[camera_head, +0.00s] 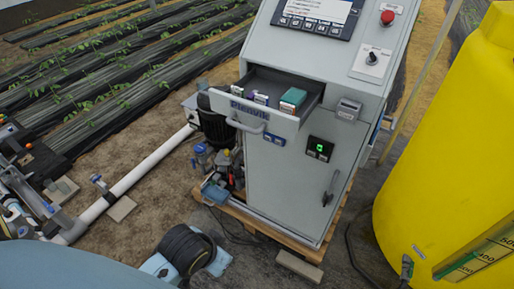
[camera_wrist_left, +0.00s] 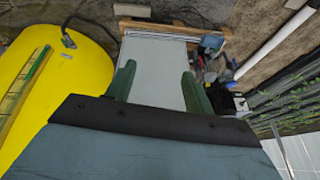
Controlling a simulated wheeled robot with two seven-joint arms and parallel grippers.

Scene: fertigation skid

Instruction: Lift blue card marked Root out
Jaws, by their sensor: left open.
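A drawer (camera_head: 262,121) marked "Plenvik" is pulled out of the grey cabinet (camera_head: 289,185) in the head view. Inside, toward its right, lies a teal-topped block with an orange side (camera_head: 292,99). Small white-and-purple items (camera_head: 261,98) stand in the middle, and another small item (camera_head: 237,90) is at the left. I cannot read "Root" on any of them, nor tell which is the blue card. In the left wrist view, my left gripper (camera_wrist_left: 158,82) has its two green fingers spread, with nothing between them but the grey cabinet beyond. My right gripper is not in view.
A big yellow tank (camera_head: 455,140) stands right of the cabinet. A white pipe (camera_head: 150,162), pump and valves lie to the left. The drawer's handle (camera_head: 247,123) sticks out in front. A control panel with a red button (camera_head: 387,17) is above the drawer.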

